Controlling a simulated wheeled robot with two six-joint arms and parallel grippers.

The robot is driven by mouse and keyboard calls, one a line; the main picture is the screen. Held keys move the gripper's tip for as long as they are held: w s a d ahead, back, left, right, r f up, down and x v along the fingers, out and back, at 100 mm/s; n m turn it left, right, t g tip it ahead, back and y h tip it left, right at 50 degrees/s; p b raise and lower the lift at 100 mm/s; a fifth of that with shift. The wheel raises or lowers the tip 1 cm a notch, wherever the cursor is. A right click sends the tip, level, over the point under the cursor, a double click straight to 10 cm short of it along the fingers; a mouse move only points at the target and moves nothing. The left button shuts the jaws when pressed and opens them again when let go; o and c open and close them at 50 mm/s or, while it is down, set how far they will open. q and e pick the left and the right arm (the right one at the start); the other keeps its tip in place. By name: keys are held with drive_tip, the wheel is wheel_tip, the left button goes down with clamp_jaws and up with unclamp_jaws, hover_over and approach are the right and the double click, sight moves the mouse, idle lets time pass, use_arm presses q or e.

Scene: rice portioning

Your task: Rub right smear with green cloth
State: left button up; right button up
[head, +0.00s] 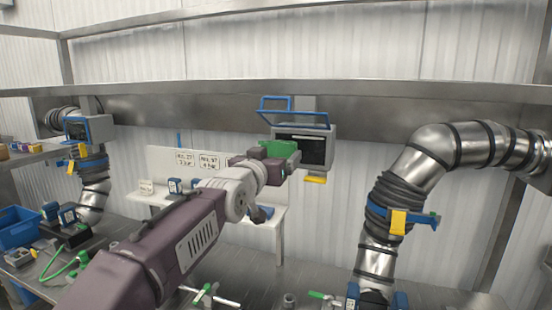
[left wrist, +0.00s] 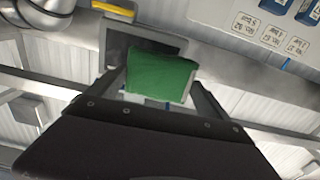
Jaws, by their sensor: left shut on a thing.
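My left gripper (head: 286,158) is shut on a green cloth (head: 281,148), at the left part of a grey wall box with a dark front window (head: 313,150). In the left wrist view the green cloth (left wrist: 160,77) is a folded block between the two fingers, overlapping the dark window (left wrist: 118,45). I cannot tell whether the cloth touches the window. No smear can be made out; the cloth and gripper hide the window's left part. My right gripper is not in view.
A blue frame (head: 293,112) sticks out above the box and a yellow tab (head: 316,180) hangs below it. A large metal duct (head: 425,155) stands to the right. A white board with labels (head: 165,163) is behind my arm. A similar box (head: 76,129) is far left.

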use_arm(q)
drive_tip(key=b+v, duration=0.1)
drive_tip(key=v, duration=0.2)
drive_tip(key=shift+b, duration=0.35)
drive_tip(key=shift+w, duration=0.1)
